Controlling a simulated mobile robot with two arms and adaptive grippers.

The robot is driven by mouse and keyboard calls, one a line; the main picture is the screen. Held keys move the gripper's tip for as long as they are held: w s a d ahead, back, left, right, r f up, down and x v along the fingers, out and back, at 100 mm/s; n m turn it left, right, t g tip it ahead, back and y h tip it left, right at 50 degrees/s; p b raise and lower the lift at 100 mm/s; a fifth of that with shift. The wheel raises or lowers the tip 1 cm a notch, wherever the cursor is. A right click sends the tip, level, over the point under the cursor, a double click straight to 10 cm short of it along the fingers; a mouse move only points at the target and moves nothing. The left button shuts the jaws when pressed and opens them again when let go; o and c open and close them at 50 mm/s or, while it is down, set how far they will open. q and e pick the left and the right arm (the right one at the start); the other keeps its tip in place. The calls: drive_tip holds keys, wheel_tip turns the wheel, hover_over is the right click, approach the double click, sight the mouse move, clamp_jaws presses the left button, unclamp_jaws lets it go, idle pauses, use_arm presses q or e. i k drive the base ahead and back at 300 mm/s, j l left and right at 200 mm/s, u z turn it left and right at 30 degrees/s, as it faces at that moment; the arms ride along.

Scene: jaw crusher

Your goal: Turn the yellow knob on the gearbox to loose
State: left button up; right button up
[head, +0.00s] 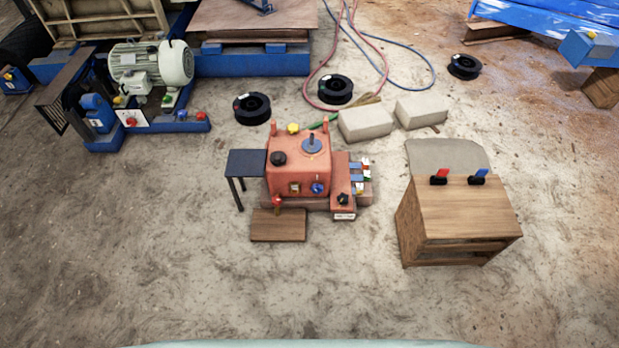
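The gearbox (284,180) is an orange-red box standing on the ground at the middle of the head view. The yellow knob (293,128) sits at its top back edge, small, between two upright orange posts. Its setting and any markings around it are too small to read. A black knob (278,158) and a grey-blue round disc with a pin (312,145) are on the gearbox top. A blue knob (317,188) is on its front face, and a red knob (278,201) is at its lower front left. Neither of my grippers is in view.
A small dark table (245,162) stands close left of the gearbox, and a wooden board (278,225) lies in front. A wooden cabinet (460,210) with red and blue handles stands right. Pale blocks (365,123) and black reels (252,108) lie behind. The front ground is clear.

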sight(293, 128)
drive_tip(key=i+j+z, duration=0.65)
